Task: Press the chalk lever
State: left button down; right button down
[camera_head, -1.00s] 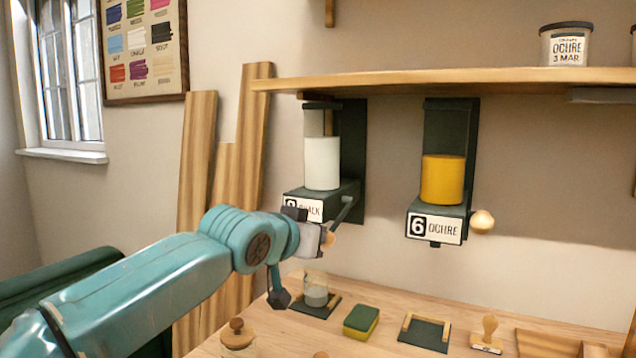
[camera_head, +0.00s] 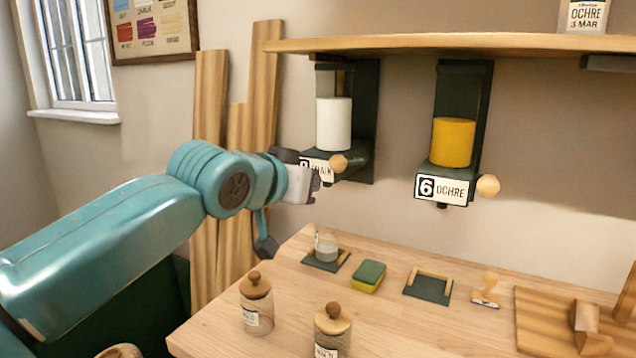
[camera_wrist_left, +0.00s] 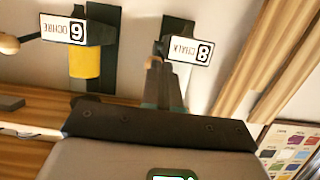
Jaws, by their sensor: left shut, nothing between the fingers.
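The chalk dispenser (camera_head: 333,125) hangs under the shelf, with white powder in its clear tube and a label reading 8 CHALK in the left wrist view (camera_wrist_left: 188,50). Its lever ends in a round wooden knob (camera_head: 338,163), about level with the label. My left gripper (camera_head: 314,184) is shut and empty, just below and left of the knob in the head view. I cannot tell whether it touches the knob. A clear glass (camera_head: 326,246) with pale powder stands on a dark pad below the dispenser. My right gripper is not in view.
The ochre dispenser (camera_head: 452,142) with its own knob (camera_head: 488,185) hangs to the right. On the table are a sponge (camera_head: 368,277), an empty dark pad (camera_head: 427,287), a stamp (camera_head: 486,290) and two lidded jars (camera_head: 257,303). A wooden shelf (camera_head: 420,43) runs above.

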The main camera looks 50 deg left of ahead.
pick_arm(q)
jog(key=v, duration=0.5)
jog(key=shift+f, duration=0.15)
dwell(2.3)
